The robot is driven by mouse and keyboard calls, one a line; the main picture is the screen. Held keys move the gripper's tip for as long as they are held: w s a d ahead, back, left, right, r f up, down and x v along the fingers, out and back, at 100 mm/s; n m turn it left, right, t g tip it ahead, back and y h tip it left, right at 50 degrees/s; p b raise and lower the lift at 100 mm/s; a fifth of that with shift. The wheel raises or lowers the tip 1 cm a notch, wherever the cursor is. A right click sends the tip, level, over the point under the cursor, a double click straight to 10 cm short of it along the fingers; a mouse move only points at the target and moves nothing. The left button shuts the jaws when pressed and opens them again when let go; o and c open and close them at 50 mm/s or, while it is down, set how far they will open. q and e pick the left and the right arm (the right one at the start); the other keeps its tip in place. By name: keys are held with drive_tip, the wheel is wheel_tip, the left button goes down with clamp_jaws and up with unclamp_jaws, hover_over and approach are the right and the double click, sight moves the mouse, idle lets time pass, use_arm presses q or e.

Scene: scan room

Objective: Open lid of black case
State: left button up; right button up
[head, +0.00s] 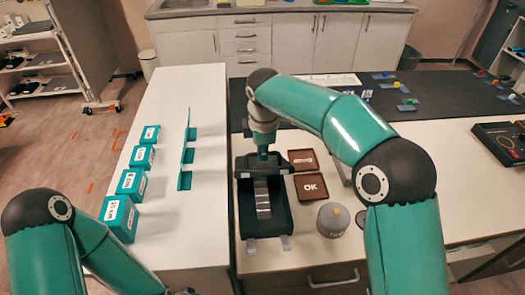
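The black case (281,219) stands on the white table in the middle of the head view. Its inside shows, with a silver stepped strip (263,198) lying along it. A dark panel that looks like its raised lid (244,166) is at the far end of the case. My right gripper (263,157) points down at this panel from above. Its fingertips blend into the dark panel, so I cannot tell whether they are open or shut, or whether they touch it. My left arm is at the lower left, and its gripper is out of the picture.
Two brown trays (311,187), one marked OK, and a grey round weight-like object (333,219) are right of the case. Several labelled teal boxes (119,217) and a teal rack (186,155) stand on the left table. A black device (500,143) is far right.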

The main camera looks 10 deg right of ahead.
drive_tip(key=o, duration=0.4)
drive_tip(key=shift+w+f, duration=0.4)
drive_tip(key=shift+w, duration=0.05)
drive_tip(key=shift+s+r, duration=0.2)
drive_tip(key=shift+s, duration=0.05)
drive_tip(key=shift+r, duration=0.5)
use_arm(q)
drive_tip(key=shift+w, duration=0.2)
use_arm(e)
drive_tip(key=v, duration=1)
drive_tip(key=shift+r, duration=0.4)
use_arm(q)
drive_tip(key=shift+f, duration=0.1)
use_arm(e)
drive_tip(key=shift+s, duration=0.1)
